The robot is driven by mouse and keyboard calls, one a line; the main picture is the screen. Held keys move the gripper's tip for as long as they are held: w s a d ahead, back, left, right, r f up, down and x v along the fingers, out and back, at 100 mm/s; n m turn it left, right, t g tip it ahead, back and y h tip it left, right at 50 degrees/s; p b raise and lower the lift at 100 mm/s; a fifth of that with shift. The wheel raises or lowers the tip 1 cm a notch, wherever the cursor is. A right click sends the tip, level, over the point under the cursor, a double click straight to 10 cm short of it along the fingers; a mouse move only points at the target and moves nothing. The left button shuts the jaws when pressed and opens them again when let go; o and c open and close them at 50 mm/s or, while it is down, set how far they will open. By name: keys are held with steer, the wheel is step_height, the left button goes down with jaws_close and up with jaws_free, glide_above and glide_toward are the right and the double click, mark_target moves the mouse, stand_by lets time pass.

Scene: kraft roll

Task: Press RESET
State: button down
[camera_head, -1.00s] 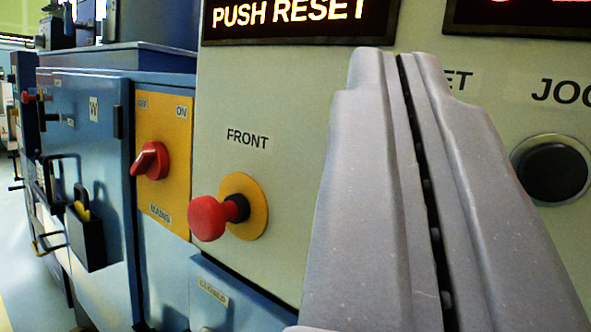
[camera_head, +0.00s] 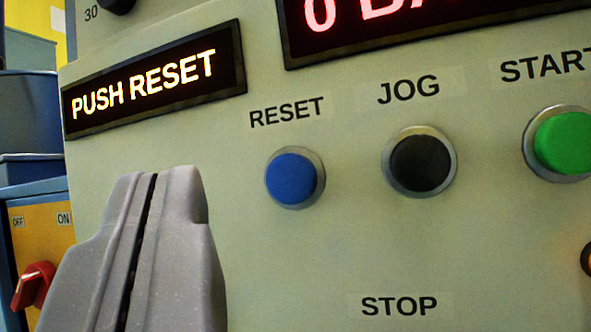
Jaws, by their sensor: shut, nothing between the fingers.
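The RESET button (camera_head: 291,179) is a round blue button in a metal ring, under the label RESET (camera_head: 287,112) on the pale control panel (camera_head: 330,240). It is in full view, left of centre. My gripper (camera_head: 156,174) is shut and empty in the lower left. Its fingertips appear to the left of the blue button, apart from it in the picture. The gap in depth between the tips and the panel is hard to tell. A display (camera_head: 155,80) above the gripper reads PUSH RESET.
Right of RESET are a black JOG button (camera_head: 420,163) and a green START button (camera_head: 566,142). A STOP label (camera_head: 399,305) is below. A second display (camera_head: 400,20) with red text is above. A red rotary switch (camera_head: 34,286) on a yellow plate is at the lower left.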

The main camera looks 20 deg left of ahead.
mark_target(291, 179)
steer(key=shift+w+d+p, duration=0.1)
steer(key=shift+w+p, duration=0.5)
steer(key=shift+w, duration=2.85)
steer(key=shift+w, duration=0.4)
steer(key=shift+w+p, duration=0.35)
steer(key=shift+s+r, duration=0.15)
steer(key=shift+s, duration=0.65)
steer(key=shift+s, duration=0.1)
